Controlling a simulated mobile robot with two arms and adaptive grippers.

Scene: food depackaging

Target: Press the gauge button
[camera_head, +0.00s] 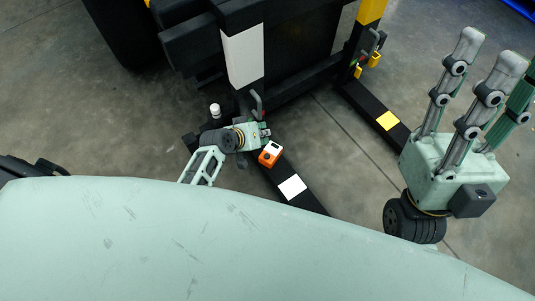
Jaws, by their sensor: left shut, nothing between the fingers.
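The gauge (270,153) is a small orange and white device with a dark spot on its face, at the middle of the view by a black floor beam. I cannot make out its button clearly. My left gripper (265,137) is shut and empty, small in the view, just above and left of the gauge. Whether it touches the gauge cannot be told. My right gripper (484,58) is at the right, large and far from the gauge. Its fingers point up and stand apart, with nothing between them.
A black frame with a white panel (244,57) stands behind the gauge. Black floor beams carry a white patch (292,187) and a yellow patch (387,121). A yellow and black post (364,35) stands at the upper right. Concrete floor (335,160) is open between the beams.

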